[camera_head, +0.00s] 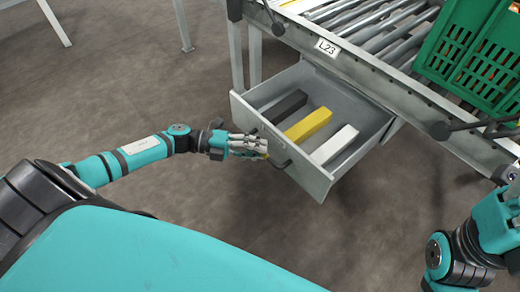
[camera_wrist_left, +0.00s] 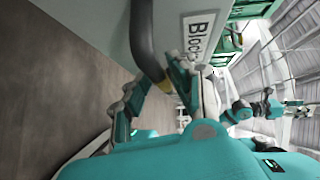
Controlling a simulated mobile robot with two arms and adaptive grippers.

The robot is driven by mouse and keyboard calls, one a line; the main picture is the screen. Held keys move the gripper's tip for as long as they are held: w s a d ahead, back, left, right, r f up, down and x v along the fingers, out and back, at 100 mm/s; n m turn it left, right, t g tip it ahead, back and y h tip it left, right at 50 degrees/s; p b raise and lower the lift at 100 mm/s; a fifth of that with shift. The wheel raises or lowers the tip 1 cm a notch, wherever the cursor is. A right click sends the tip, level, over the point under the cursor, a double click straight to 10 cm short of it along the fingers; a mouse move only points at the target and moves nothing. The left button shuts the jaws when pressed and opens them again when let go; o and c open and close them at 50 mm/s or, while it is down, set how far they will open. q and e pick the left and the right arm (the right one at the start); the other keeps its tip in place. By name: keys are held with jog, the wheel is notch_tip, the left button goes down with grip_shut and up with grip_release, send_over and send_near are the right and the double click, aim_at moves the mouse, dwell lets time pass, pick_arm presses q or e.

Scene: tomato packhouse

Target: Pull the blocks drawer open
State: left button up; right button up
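The blocks drawer (camera_head: 322,182) is a grey metal drawer under the roller conveyor. It stands pulled out, its inside showing. In it lie a black block (camera_head: 283,106), a yellow block (camera_head: 308,125) and a white block (camera_head: 334,144). Its dark curved handle (camera_head: 280,163) is on the front panel, partly hidden by my left gripper (camera_head: 262,149). In the left wrist view, the handle (camera_wrist_left: 145,40) runs between the fingertips of my left gripper (camera_wrist_left: 160,82), which look closed on it. A label starting "Bloc" (camera_wrist_left: 200,35) is beside it.
The roller conveyor (camera_head: 375,62) with an "L23" tag (camera_head: 327,47) stands above the drawer. A green crate (camera_head: 462,62) is on it at the right. Conveyor legs (camera_head: 236,60) stand left of the drawer. The floor in front of the drawer is clear.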

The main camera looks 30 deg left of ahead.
pick_arm(q)
jog(key=v, duration=1.1)
jog(key=shift+s, duration=0.1)
